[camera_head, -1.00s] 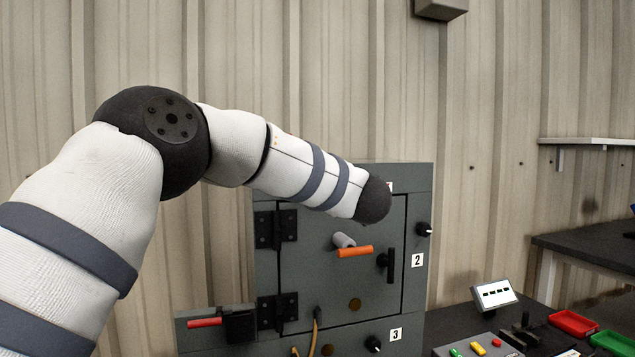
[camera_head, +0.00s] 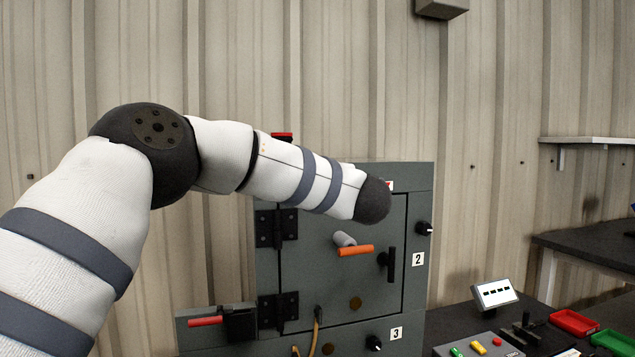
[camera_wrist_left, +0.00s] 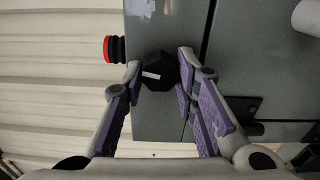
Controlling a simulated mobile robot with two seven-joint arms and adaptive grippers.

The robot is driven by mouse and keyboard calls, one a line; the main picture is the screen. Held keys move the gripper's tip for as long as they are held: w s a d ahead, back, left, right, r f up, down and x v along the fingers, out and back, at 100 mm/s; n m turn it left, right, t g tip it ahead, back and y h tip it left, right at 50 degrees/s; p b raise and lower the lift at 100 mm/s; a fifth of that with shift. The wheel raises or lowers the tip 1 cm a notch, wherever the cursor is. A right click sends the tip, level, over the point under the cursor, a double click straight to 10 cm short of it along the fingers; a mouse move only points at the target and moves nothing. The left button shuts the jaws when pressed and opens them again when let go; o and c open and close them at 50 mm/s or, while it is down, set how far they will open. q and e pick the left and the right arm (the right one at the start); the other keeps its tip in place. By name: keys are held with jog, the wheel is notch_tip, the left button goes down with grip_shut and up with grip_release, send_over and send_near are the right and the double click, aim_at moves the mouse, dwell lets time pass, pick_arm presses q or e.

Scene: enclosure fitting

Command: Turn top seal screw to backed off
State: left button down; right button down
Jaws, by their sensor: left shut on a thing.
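The black faceted knob (camera_wrist_left: 157,74) with a white pointer line, which I take as the top seal screw, is on the grey enclosure (camera_wrist_left: 235,45) in the left wrist view. Its pointer line lies nearly level in that picture. My left gripper (camera_wrist_left: 160,76) is shut on the knob, with a purple-padded finger on each side. In the head view my left arm covers the upper part of the enclosure (camera_head: 345,200), hiding the gripper and this knob. My right gripper is not in view.
An orange handle (camera_head: 356,251) and a dark latch handle (camera_head: 391,264) stick out from the door. Other knobs sit by label 2 (camera_head: 418,259) and label 3 (camera_head: 396,334). A red-topped black part (camera_wrist_left: 110,49) is close beside the left finger. Red (camera_head: 574,322) and green trays lie at right.

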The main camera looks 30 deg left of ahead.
pick_arm(q)
jog(key=shift+n, duration=0.6)
jog(key=c, duration=1.3)
grip_release()
jog(key=v, duration=1.2)
jog(key=shift+f, duration=0.15)
